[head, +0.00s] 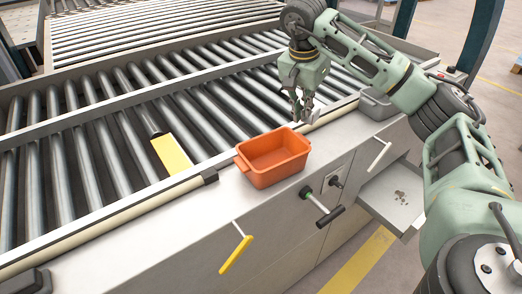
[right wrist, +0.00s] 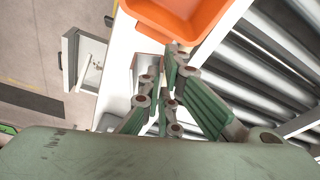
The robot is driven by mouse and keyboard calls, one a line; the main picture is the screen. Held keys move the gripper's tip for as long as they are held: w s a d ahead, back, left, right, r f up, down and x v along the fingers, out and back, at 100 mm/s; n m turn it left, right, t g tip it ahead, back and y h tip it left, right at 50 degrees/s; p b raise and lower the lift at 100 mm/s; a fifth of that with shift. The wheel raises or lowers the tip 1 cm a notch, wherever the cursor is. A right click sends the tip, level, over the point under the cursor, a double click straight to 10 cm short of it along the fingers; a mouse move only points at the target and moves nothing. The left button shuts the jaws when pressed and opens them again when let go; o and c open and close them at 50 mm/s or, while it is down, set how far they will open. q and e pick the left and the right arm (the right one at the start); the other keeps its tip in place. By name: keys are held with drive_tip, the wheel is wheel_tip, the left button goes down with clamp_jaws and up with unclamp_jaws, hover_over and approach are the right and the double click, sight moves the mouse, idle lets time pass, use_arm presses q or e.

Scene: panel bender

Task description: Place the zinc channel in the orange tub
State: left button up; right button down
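The orange tub (head: 273,158) sits upright on the pale front ledge of the roller table. Its orange wall and floor also show at the top of the right wrist view (right wrist: 180,17). My right gripper (head: 302,116) points down just behind and right of the tub, above the ledge, outside the tub. In the right wrist view its green fingers (right wrist: 160,90) are close together, and I cannot tell whether anything is between them. I cannot make out a zinc channel for certain in either view. My left gripper is not in view.
A yellow piece (head: 172,155) lies on the rollers left of the tub. A grey bin (head: 376,104) stands on the ledge to the right. Handles (head: 322,208) and an open drawer (head: 396,198) stick out from the front. The ledge left of the tub has free room.

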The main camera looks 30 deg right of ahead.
drive_tip(key=s+a+f+p, duration=0.1)
drive_tip(key=a+f+p, duration=0.15)
drive_tip(key=a, duration=0.45)
hover_over(269, 163)
drive_tip(key=f, duration=0.2)
drive_tip(key=a+f, duration=0.1)
drive_tip(key=shift+s+f+p, duration=0.1)
drive_tip(key=shift+f+p, duration=0.2)
drive_tip(key=shift+f, duration=0.1)
drive_tip(key=shift+s+f, duration=0.15)
drive_tip(key=shift+f, duration=0.2)
drive_tip(key=x, duration=0.1)
drive_tip(key=p+x, duration=0.1)
drive_tip(key=x, duration=0.1)
drive_tip(key=shift+s+a+f, duration=0.15)
drive_tip(key=shift+a, duration=0.1)
drive_tip(key=shift+f, duration=0.15)
drive_tip(key=c, duration=2.5)
unclamp_jaws()
drive_tip(key=shift+f, duration=0.15)
drive_tip(key=shift+o, duration=1.2)
